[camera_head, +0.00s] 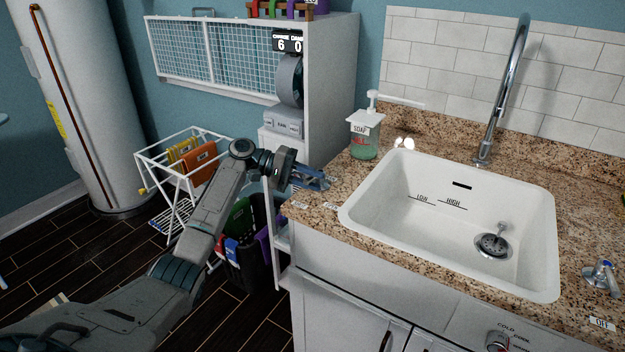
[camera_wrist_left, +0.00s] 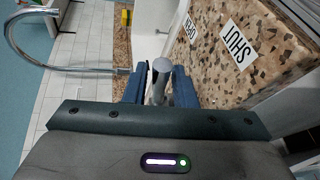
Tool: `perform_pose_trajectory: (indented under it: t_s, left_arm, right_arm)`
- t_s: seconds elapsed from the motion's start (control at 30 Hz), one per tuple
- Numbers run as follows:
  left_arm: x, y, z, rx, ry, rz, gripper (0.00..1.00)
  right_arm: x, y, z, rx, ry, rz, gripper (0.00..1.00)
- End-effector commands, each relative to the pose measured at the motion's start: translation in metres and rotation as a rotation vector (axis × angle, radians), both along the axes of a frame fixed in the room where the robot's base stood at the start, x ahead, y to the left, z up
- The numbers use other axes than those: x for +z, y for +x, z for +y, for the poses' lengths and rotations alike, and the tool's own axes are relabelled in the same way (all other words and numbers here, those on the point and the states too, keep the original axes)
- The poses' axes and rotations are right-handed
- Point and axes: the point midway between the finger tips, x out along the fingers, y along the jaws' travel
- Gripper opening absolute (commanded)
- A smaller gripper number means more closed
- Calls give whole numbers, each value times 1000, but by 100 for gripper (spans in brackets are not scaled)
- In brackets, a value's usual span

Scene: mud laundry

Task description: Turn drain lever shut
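The drain lever (camera_wrist_left: 161,72), a grey rod with a rounded end, shows in the left wrist view between the two blue fingers of my left gripper (camera_wrist_left: 159,88). The fingers are apart, one on each side of it. I cannot tell whether they touch it. Beside it on the speckled counter are a SHUT label (camera_wrist_left: 238,47) and an OPEN label (camera_wrist_left: 190,36). In the head view my left gripper (camera_head: 318,179) is at the counter's left edge, and the lever is not clearly visible there. The sink drain (camera_head: 493,245) is in the white basin. My right gripper is out of view.
The soap bottle (camera_head: 366,135) stands on the counter behind my gripper. The white sink (camera_head: 410,235) and tall faucet (camera_head: 508,90) are to the right. A blue-topped tap handle (camera_head: 601,274) stands at the far right. A drying rack (camera_head: 180,160) stands on the left.

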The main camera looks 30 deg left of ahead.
Motion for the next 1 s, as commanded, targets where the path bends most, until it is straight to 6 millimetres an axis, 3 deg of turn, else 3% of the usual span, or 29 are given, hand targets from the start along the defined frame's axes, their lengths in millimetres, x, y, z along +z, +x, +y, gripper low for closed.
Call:
perform_pose_trajectory:
  t_s: [0.43,0.8,1.0]
  left_arm:
    - [1,-2,8,1,0,0,34]
    - [17,-19,74,3,2,-1,34]
    - [24,-25,97,1,0,0,34]
  right_arm:
    - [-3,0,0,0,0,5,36]
    - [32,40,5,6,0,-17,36]
    - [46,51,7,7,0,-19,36]
